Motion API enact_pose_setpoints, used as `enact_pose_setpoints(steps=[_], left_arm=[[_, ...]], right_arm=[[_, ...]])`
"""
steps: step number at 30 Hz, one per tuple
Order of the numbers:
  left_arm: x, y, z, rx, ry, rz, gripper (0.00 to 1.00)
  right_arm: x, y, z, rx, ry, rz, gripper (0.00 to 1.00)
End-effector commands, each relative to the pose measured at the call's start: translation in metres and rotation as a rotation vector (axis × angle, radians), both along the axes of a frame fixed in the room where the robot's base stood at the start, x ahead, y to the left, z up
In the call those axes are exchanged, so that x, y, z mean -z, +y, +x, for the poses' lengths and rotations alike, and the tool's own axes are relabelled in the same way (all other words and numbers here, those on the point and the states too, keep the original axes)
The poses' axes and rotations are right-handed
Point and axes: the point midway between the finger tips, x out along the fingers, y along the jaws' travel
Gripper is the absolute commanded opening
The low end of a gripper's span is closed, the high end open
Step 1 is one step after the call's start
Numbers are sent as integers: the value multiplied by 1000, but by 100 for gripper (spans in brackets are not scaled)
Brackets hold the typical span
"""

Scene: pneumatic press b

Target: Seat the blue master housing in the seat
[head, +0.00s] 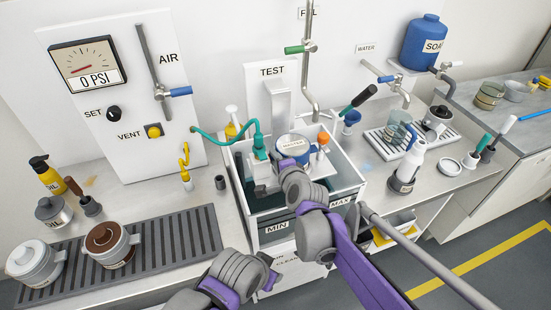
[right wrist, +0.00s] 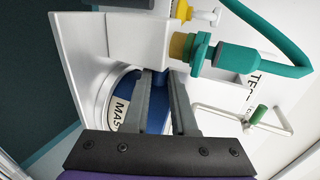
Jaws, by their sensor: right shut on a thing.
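The blue master housing (head: 292,148), with a round white-labelled top, sits in the tank (head: 350,195) in the middle of the head view. In the right wrist view the blue housing (right wrist: 130,88) lies behind and between my fingers, its label partly covered. My right gripper (right wrist: 164,85) is shut on the housing, close beside a pale block with a teal hose fitting (right wrist: 212,55). The fitting also shows in the head view (head: 259,142). The seat cannot be made out clearly, and whether the housing touches it is hidden. My left gripper (head: 268,278) is in front of the tank; its fingers are unclear.
A teal hose (head: 215,137) runs from the wall panel to the fitting. An orange-capped part (head: 323,138) stands right of the housing. A pipe (head: 308,60) hangs above.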

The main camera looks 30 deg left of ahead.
Motion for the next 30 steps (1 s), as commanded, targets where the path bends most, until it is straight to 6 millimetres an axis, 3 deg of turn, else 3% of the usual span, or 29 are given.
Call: enact_pose_setpoints(steps=[12,13,18,30], left_arm=[[7,0,-1,0,2,0,50],[7,0,-1,0,2,0,50],[7,0,-1,0,2,0,50],[7,0,-1,0,2,0,50]], right_arm=[[9,0,0,1,-2,1,0],[9,0,0,1,-2,1,27],[9,0,0,1,-1,1,57],[8,-4,-3,0,1,0,60]])
